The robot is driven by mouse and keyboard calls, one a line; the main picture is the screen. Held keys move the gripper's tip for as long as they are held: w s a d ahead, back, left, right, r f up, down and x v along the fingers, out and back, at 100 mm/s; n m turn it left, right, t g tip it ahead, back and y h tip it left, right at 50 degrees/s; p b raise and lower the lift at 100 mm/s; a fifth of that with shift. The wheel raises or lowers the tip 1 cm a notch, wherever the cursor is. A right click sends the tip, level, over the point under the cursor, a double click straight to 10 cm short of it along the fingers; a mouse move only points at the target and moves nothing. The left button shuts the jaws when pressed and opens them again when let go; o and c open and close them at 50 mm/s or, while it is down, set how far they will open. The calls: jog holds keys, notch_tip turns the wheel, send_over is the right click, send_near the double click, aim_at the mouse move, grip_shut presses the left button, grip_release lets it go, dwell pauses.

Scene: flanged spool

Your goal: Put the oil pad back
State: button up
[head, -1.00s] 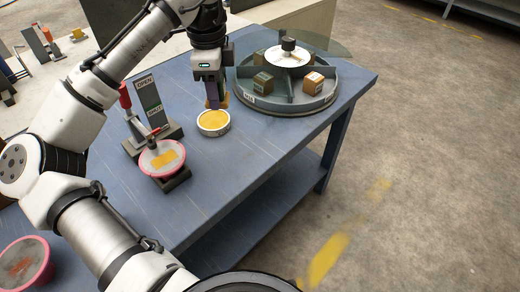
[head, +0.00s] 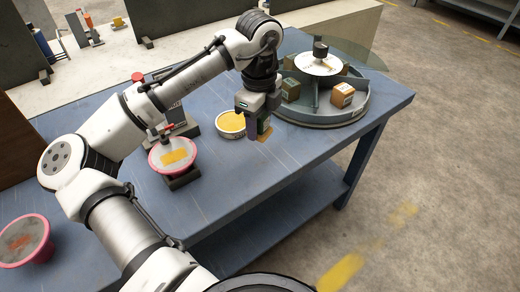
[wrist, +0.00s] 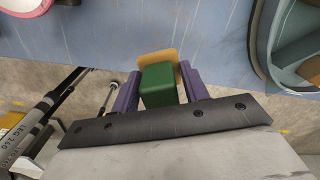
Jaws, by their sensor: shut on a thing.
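The oil pad shows in the wrist view as a green block (wrist: 158,86) with a tan pad face (wrist: 160,58). My gripper (wrist: 160,80) is shut on the green block between its two purple fingers. In the head view my gripper (head: 258,128) is just right of a round tin (head: 231,136) with a yellow top. The tan pad (head: 266,135) shows below the fingers, over the blue table; whether it touches the table I cannot tell. A round tray (head: 310,124) with divided compartments stands to the right, holding several blocks.
A white disc (head: 318,67) with a black knob tops the tray's middle, and a clear cover juts behind it. A pink-rimmed dish (head: 172,156) sits on a dark stand left of the tin. Another pink-rimmed bowl (head: 25,240) is at lower left. The table front is clear.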

aim_at(260, 162)
notch_tip(260, 162, down, 10)
jog(key=shift+p, duration=0.45)
jog(key=shift+f, duration=0.1)
jog(key=o, duration=0.9)
notch_tip(260, 162, up, 12)
jog(key=shift+r+b, duration=0.15)
jog(key=shift+b, duration=0.8)
